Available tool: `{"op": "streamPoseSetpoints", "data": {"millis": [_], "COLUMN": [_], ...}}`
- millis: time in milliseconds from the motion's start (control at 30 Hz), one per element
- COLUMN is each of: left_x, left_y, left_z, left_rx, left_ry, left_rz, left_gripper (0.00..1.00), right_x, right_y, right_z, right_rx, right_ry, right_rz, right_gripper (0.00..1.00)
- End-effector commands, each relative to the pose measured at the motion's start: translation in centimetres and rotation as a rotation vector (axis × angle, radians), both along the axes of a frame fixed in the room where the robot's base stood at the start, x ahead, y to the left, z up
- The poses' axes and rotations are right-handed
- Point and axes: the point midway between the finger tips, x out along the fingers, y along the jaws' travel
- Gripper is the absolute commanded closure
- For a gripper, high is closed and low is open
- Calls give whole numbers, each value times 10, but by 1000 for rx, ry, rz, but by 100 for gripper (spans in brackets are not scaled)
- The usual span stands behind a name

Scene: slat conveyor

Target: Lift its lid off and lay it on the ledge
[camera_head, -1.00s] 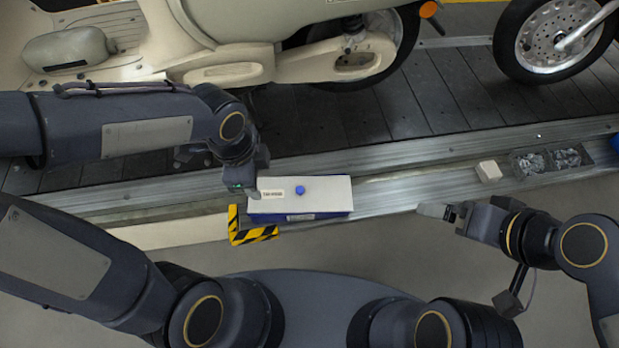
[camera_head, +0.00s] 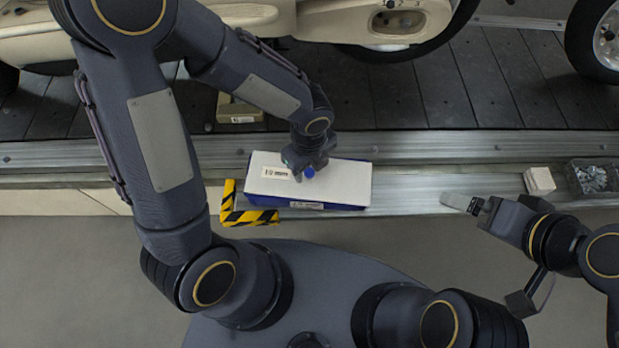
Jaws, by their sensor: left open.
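A blue box with a white lid (camera_head: 340,185) sits on the metal ledge (camera_head: 420,192) along the conveyor. The lid has a small blue knob (camera_head: 309,173) and a printed label near its left end. My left gripper (camera_head: 304,174) is open and reaches down over the lid from above, with its fingers at the knob. I cannot tell whether they touch it. My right gripper (camera_head: 462,203) is to the right of the box, apart from it, over the ledge's front edge; its jaw opening is not clear.
A black-and-yellow corner marker (camera_head: 247,217) lies at the box's front left. A small white block (camera_head: 539,181) and a tray of small clear packets (camera_head: 590,178) stand on the ledge to the right. A tan box (camera_head: 240,110) rests on the conveyor slats (camera_head: 420,95) behind. The ledge between box and block is bare.

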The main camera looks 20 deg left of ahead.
Motion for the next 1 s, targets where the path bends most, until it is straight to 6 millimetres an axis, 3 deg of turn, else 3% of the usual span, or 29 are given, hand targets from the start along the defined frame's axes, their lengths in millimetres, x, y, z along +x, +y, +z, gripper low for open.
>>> {"op": "streamPoseSetpoints", "data": {"millis": [33,267,633,1000], "left_x": [0,0,0,0], "left_y": [0,0,0,-1], "left_z": [-8,-8,-8,-4], "left_rx": [1,-1,-1,0], "left_ry": [1,-1,-1,-1], "left_rz": [-1,0,1,1], "left_gripper": [52,52,99,100], "right_x": [0,0,0,0], "right_y": [0,0,0,0], "right_z": [-6,-4,-4,-1], "right_rx": [0,0,0,0], "right_ry": [0,0,0,0], "right_rz": [0,0,0,0], "right_gripper": [0,0,0,0]}}
